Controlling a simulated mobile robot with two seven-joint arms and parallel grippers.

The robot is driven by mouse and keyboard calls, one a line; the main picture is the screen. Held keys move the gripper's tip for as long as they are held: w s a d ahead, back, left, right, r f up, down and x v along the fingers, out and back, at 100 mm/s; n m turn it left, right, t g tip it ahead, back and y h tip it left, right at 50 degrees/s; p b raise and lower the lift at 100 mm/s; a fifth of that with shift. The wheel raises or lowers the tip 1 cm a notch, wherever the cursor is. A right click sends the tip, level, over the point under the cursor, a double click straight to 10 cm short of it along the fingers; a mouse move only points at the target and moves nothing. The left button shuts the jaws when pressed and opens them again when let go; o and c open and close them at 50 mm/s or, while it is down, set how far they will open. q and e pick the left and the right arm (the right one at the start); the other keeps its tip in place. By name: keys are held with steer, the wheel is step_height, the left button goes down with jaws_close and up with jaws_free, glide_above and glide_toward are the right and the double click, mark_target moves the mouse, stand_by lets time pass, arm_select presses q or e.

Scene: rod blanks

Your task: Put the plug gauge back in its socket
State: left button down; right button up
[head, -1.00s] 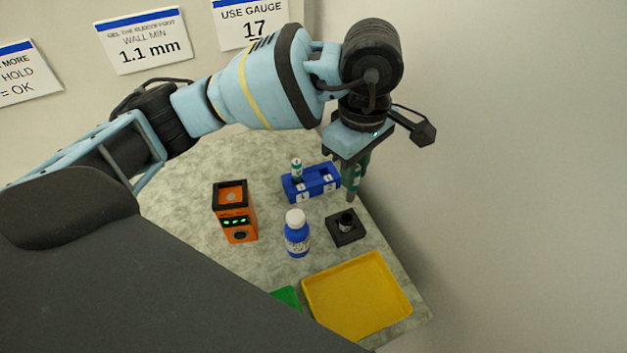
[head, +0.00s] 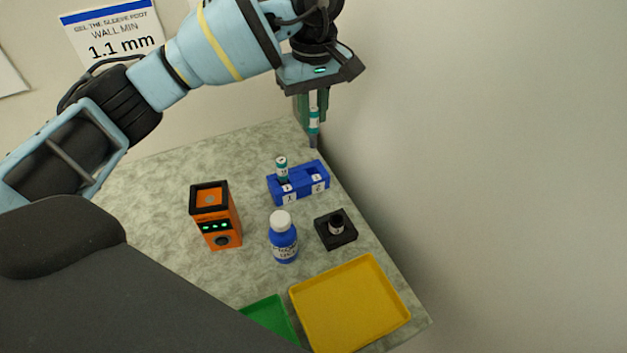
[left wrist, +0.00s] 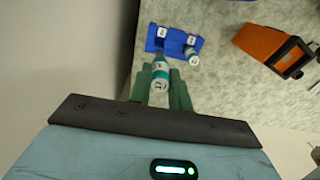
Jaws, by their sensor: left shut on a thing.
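My left gripper (head: 314,118) is shut on a plug gauge (head: 314,124), a grey and white pin with a teal band, hanging upright. In the left wrist view the gauge (left wrist: 160,76) sits between the green fingers, its numbered label facing the camera. The blue socket block (head: 313,189) stands on the table below it in the picture; the held gauge is apart from it. A second teal-banded gauge (head: 282,167) stands in the block's left socket. The right socket looks empty. The block (left wrist: 152,42) also shows in the left wrist view. My right gripper is not in view.
An orange device (head: 216,215) with green lights, a blue bottle (head: 284,242) with a white cap and a black holder (head: 349,236) stand nearby. A yellow tray (head: 350,303) and a green tray (head: 268,318) lie in front. A wall borders the table's right side.

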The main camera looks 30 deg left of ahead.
arm_select(q)
steer(key=shift+w+a+r, duration=0.1)
steer(key=shift+a, duration=0.05)
steer(key=shift+f, duration=5)
steer(key=shift+f, duration=0.1)
steer(key=shift+f, duration=0.1)
steer(key=c, duration=1.3)
jaws_free()
step_height(320, 180, up, 12)
steer(key=shift+r, duration=0.2)
steer(key=shift+f, duration=0.1)
